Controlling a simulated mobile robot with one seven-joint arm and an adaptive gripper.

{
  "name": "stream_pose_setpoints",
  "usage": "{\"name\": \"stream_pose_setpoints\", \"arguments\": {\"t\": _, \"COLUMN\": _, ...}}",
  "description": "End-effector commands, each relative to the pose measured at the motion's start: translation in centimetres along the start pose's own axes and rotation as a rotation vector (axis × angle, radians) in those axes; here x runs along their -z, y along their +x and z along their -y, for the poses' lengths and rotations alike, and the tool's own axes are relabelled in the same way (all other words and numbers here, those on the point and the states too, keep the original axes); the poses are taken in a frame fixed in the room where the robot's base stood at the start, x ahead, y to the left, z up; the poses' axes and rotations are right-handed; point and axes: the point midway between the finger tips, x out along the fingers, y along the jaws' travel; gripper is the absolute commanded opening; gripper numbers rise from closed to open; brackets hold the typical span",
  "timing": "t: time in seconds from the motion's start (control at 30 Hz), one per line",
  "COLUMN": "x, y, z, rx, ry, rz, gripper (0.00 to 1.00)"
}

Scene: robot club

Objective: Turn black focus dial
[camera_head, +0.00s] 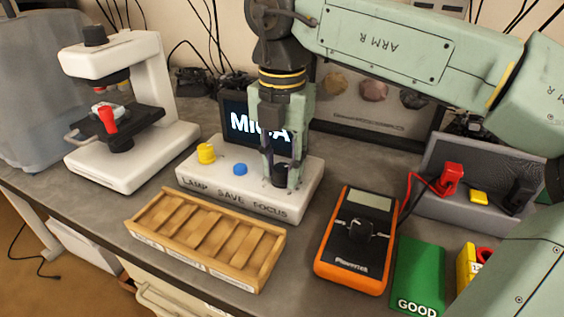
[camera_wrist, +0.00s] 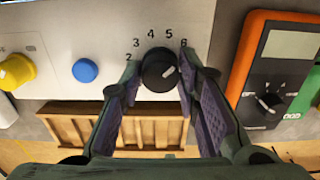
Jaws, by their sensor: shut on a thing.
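The black focus dial (camera_wrist: 158,70) sits on the white control box (camera_head: 254,199), above the word FOCUS. In the wrist view its light pointer mark points up and right, toward the 6 on the printed scale. My gripper (camera_head: 281,178) comes down from above, with one finger on each side of the dial. The fingers (camera_wrist: 160,72) are closed on the dial's sides. In the head view the dial (camera_head: 281,174) is partly hidden by the fingers.
A yellow knob (camera_head: 206,153) and blue button (camera_head: 240,169) share the box, with a screen (camera_head: 238,122) behind. A wooden slotted tray (camera_head: 140,226) lies in front, an orange multimeter (camera_head: 349,270) to the right, a microscope (camera_head: 140,160) to the left.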

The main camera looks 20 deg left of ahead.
Motion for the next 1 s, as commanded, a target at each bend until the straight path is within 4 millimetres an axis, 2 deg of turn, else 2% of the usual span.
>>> {"name": "stream_pose_setpoints", "arguments": {"t": 0.17, "x": -0.1, "y": 0.0, "z": 0.0, "rx": 0.0, "ry": 0.0, "rz": 0.001, "gripper": 0.02}}
{"name": "stream_pose_setpoints", "arguments": {"t": 0.2, "x": -0.1, "y": 0.0, "z": 0.0, "rx": 0.0, "ry": 0.0, "rz": 0.001, "gripper": 0.32}}
{"name": "stream_pose_setpoints", "arguments": {"t": 0.47, "x": 0.0, "y": 0.0, "z": 0.0, "rx": 0.0, "ry": -0.001, "rz": 0.0, "gripper": 0.49}}
{"name": "stream_pose_setpoints", "arguments": {"t": 0.8, "x": 0.0, "y": -0.2, "z": 0.0, "rx": 0.0, "ry": -0.001, "rz": 0.0, "gripper": 0.51}}
{"name": "stream_pose_setpoints", "arguments": {"t": 1.0, "x": 0.0, "y": -2.7, "z": -0.1, "rx": -0.003, "ry": -0.002, "rz": 0.001, "gripper": 0.51}}
